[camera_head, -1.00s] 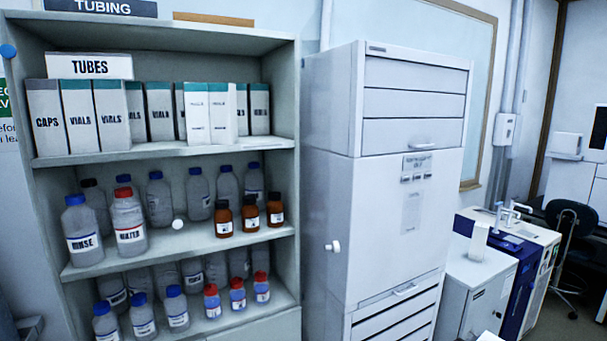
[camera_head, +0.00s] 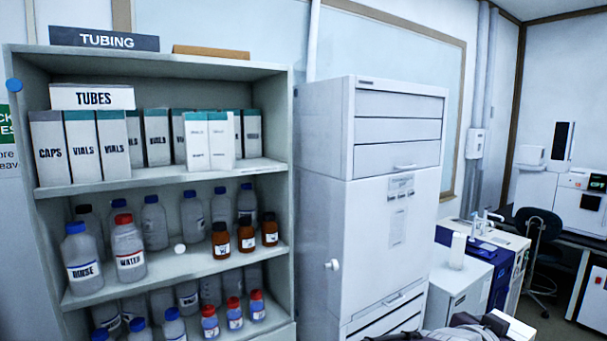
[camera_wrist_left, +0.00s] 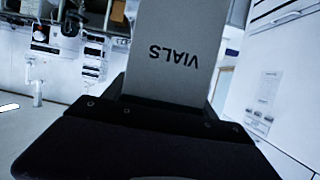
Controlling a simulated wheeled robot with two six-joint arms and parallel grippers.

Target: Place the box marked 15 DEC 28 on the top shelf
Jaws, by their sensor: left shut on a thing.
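My left gripper (camera_wrist_left: 164,98) is shut on a pale box (camera_wrist_left: 172,38) in the left wrist view. The box reads VIALS, upside down in that picture; no date is legible on it. In the head view, the shelf unit's upper shelf (camera_head: 160,179) holds a row of white boxes marked CAPS (camera_head: 48,150) and VIALS (camera_head: 83,146), with a TUBES box (camera_head: 92,97) lying on top. Two teal-topped boxes (camera_head: 208,140) stand further forward at the right. I cannot read 15 DEC 28 on any box. My right gripper is not in view.
Lower shelves hold clear bottles (camera_head: 82,258) and small brown bottles (camera_head: 246,232). A TUBING sign (camera_head: 104,40) is on the unit's top. A tall white cabinet (camera_head: 370,200) stands close at the right. Some bare shelf shows in front of the boxes at the right end.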

